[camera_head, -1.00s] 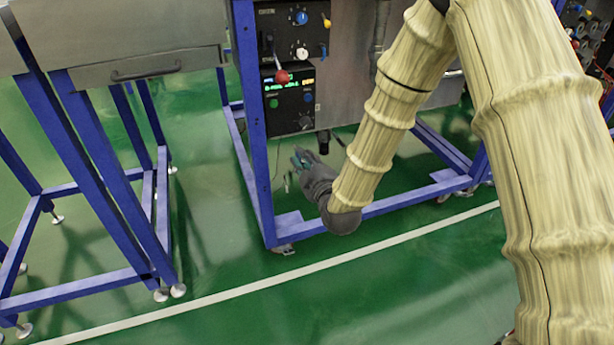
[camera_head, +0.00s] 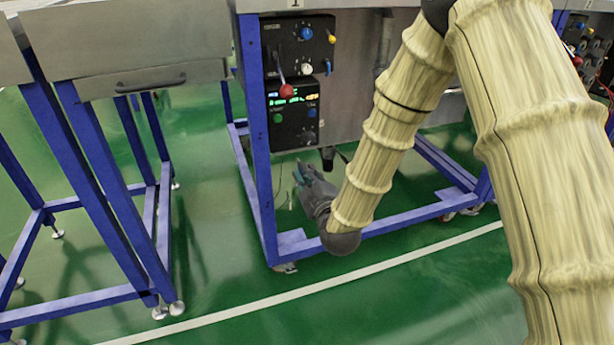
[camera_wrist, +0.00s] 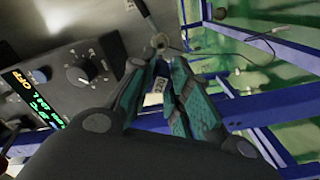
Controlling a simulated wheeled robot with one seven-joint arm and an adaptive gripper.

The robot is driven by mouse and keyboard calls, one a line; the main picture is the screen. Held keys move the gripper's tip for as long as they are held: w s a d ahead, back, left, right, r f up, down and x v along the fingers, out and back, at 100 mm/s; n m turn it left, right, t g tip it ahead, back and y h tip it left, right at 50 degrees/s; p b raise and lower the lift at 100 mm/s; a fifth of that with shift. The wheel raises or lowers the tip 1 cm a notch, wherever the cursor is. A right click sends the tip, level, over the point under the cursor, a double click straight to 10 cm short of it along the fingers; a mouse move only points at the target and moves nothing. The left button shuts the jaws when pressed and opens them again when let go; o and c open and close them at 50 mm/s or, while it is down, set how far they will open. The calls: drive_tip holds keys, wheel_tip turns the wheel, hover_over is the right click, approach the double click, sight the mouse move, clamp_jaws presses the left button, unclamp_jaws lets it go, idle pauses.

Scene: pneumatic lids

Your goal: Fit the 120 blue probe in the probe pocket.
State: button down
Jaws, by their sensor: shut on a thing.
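My gripper (camera_head: 301,174) is low in front of the equipment frame, just below the lower black control box. In the wrist view its two teal-padded fingers (camera_wrist: 168,62) close on a small, pale, rounded piece (camera_wrist: 158,42) with a thin stem running up past the fingertips. This appears to be the probe; its blue colour does not show clearly. A small white printed tag (camera_wrist: 157,85) shows between the fingers, its text too small to read surely. A dark fitting (camera_head: 327,158) hangs under the panel, right of my gripper; I cannot tell whether it is the probe pocket.
The lower control box (camera_head: 293,114) has a lit display and a knob, close by my gripper in the wrist view (camera_wrist: 75,80). A blue frame post (camera_head: 257,150) stands left of my gripper, a blue rail (camera_head: 410,216) below.

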drive_tip(key=shift+p+x, duration=0.3)
drive_tip(key=shift+x, duration=2.15)
drive_tip(key=shift+p, duration=0.7)
drive_tip(key=shift+x, duration=2.55)
idle(0.9)
drive_tip(key=c, duration=1.3)
unclamp_jaws()
drive_tip(key=shift+s, duration=0.1)
drive_tip(key=shift+p+v, duration=1.05)
drive_tip(key=shift+v, duration=2.35)
